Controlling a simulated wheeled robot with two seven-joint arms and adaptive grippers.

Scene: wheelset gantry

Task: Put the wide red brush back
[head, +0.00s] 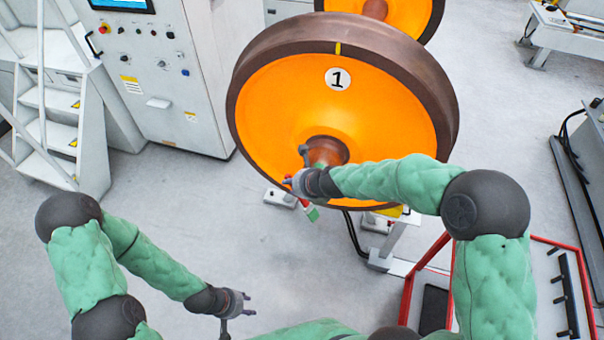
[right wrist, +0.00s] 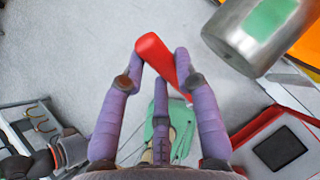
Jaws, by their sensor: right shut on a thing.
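The red brush (right wrist: 155,55) shows in the right wrist view as a thick red handle, tilted between purple fingers. My right gripper (right wrist: 162,66) is shut on it. The brush's far end is hidden by the fingers, so I cannot see its bristles. In the head view my right gripper (head: 293,183) is in front of the orange wheel, below its hub, with only a little red showing beside it. My left gripper (head: 247,305) is low at the lower left of the head view, fingers apart and empty, over bare floor.
The large orange wheel marked 1 (head: 283,100) stands ahead. A metal cylinder with a green patch (right wrist: 238,45) is close to the right gripper. A red-framed cart (head: 408,297) stands at lower right, partly behind my right arm. A grey cabinet (head: 170,115) and steps (head: 48,133) stand left.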

